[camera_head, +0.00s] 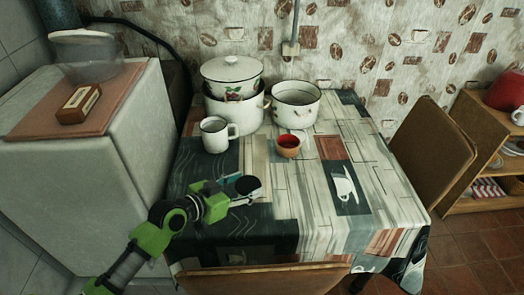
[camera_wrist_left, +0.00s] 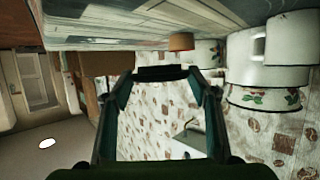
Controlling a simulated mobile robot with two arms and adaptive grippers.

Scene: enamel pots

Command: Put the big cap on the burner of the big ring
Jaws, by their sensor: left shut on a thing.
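My left gripper (camera_head: 236,188) is above the near left part of the table, in front of the white mug. It is shut on a small dark, flat, rounded thing (camera_head: 248,185), which I take to be the big cap. In the left wrist view a dark bar (camera_wrist_left: 162,73) spans the fingertips, seen edge-on; its full shape is hidden. I see no burner and no big ring in either view. My right gripper is not in view.
A white fridge (camera_head: 80,190) stands left. The table's right half is clear.

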